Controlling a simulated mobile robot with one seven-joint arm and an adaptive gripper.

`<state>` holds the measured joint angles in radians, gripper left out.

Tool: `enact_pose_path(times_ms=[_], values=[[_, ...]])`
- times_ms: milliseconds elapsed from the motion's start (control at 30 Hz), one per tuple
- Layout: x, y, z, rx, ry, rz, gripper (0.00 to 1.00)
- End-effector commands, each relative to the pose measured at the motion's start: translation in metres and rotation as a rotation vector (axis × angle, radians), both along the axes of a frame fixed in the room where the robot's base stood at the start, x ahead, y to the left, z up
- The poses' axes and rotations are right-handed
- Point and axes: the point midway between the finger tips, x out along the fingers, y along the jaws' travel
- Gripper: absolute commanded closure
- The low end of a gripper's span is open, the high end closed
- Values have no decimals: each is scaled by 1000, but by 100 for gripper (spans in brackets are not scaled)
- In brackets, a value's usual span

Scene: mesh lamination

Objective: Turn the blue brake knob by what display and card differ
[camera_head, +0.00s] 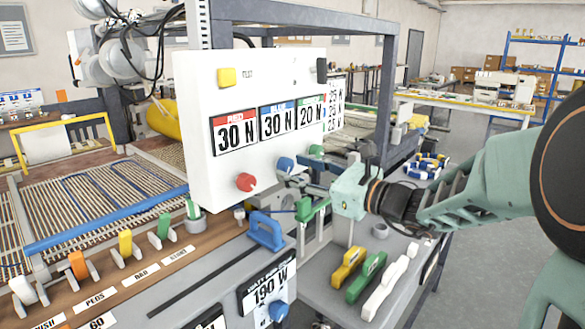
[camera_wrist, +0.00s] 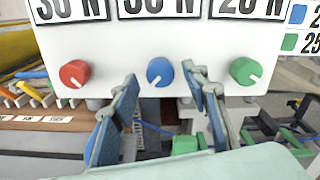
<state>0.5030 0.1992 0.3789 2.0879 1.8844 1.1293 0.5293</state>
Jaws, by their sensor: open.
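The blue brake knob (camera_head: 286,164) sits on the white panel (camera_head: 205,120), between a red knob (camera_head: 245,182) and a green knob (camera_head: 316,150). In the wrist view the blue knob (camera_wrist: 160,71) shows between and beyond my fingertips, its white mark pointing down and slightly left. My gripper (camera_head: 298,182) is open and faces the blue knob; contact cannot be told. Above the knobs, the red display (camera_head: 235,132) and blue display (camera_head: 278,121) read 30 N, and the third display (camera_head: 311,112) reads 20 N. A card (camera_head: 335,106) hangs on the panel's right side; its blue value is cut off in the wrist view.
A yellow button (camera_head: 227,77) is at the panel's upper left. A blue clamp-like handle (camera_head: 265,231) stands below the panel, near my gripper. Yellow, green and white handles (camera_head: 366,276) lie on the grey table at right. A 190 W display (camera_head: 267,289) is in front.

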Motion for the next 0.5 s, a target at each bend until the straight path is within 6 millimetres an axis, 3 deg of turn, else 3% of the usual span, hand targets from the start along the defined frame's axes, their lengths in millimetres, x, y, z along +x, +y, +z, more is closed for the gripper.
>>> enact_pose_path(times_ms=[167,467,500], values=[[9,11,0,1,1,0,58],[10,13,0,0,0,-1,58],[10,12,0,-1,0,-1,62]])
